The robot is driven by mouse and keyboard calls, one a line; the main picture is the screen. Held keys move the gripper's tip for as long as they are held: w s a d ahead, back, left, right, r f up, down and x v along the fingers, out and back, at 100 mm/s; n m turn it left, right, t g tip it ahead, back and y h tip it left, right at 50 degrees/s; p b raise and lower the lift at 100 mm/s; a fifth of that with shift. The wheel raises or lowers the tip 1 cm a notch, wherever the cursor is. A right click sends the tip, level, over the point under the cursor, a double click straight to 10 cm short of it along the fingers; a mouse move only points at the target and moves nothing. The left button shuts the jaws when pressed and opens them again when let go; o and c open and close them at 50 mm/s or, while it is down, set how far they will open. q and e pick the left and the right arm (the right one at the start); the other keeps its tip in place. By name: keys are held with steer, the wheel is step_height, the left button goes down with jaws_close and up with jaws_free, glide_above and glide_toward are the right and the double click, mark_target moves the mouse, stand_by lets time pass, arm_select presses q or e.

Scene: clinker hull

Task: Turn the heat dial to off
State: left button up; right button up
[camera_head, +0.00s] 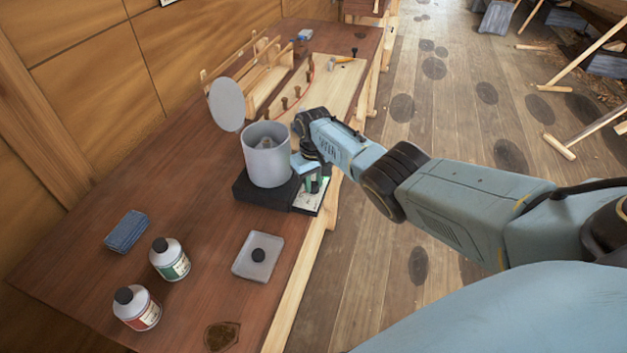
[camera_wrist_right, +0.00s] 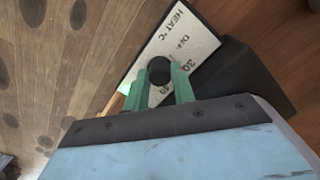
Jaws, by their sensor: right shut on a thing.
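The heat dial (camera_wrist_right: 159,68) is a round black knob in the right wrist view. It sits on a pale panel (camera_wrist_right: 185,35) marked "HEAT °C", with "OFF" and a number printed on it. My right gripper (camera_wrist_right: 160,76) is shut on the dial, one green finger on either side. In the head view the same panel (camera_head: 307,201) slopes at the front of a black heater base (camera_head: 255,195), which bears a grey pot (camera_head: 266,162). There my right gripper (camera_head: 312,184) hides the dial. Which mark the dial points to cannot be told. My left gripper is not in view.
A grey lid (camera_head: 226,104) stands tilted behind the pot. A wooden boat frame (camera_head: 265,80) stands behind. Open floor lies right.

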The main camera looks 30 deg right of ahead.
mark_target(313, 184)
steer(key=n, duration=0.5)
steer(key=shift+n, duration=0.3)
steer(key=n, duration=0.5)
stand_by(0.4)
steer(key=o, duration=1)
step_height(313, 184, up, 14)
steer(key=shift+f+p, duration=0.25)
steer(key=shift+p, duration=1)
